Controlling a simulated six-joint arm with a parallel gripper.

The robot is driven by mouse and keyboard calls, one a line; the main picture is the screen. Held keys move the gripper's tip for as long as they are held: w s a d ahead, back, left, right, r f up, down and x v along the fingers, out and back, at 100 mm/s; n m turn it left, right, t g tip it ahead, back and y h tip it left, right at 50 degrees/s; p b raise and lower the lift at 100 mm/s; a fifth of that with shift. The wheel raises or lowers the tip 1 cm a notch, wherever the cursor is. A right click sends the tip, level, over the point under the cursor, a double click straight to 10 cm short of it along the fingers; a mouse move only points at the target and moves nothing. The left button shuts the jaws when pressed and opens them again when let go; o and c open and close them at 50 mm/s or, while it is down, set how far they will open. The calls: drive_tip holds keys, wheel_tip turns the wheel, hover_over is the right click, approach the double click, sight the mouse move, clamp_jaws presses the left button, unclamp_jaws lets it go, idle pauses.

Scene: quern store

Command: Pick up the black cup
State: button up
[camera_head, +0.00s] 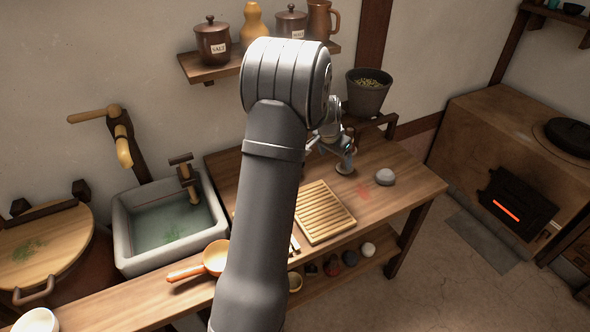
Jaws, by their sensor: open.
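I cannot make out a clear black cup. A small dark vessel (573,9) sits on the shelf at the top right, cut by the frame edge. Small dark round things (332,267) lie on the low shelf under the worktop, too small to name. My gripper (333,154) is open over the back of the wooden worktop (405,182), behind the slatted board. My arm hides part of the worktop and some of what lies behind it.
A slatted wooden board (323,212), a grey stone (385,177) and an orange ladle (207,263) lie on the worktop. A dark pot (367,92) stands at the back. A sink (122,225) is left. A stove (520,150) with a glowing slot stands right.

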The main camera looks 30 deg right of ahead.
drive_tip(key=w+a+r+m, duration=0.2)
drive_tip(key=w+a, duration=1.1)
drive_tip(key=shift+g+h, duration=0.3)
drive_tip(key=shift+h, duration=0.2)
drive_tip(key=x, duration=1.7)
drive_tip(key=shift+d, duration=0.1)
drive_tip(key=shift+s, duration=0.1)
drive_tip(key=c, duration=1.1)
drive_tip(key=shift+r, duration=0.15)
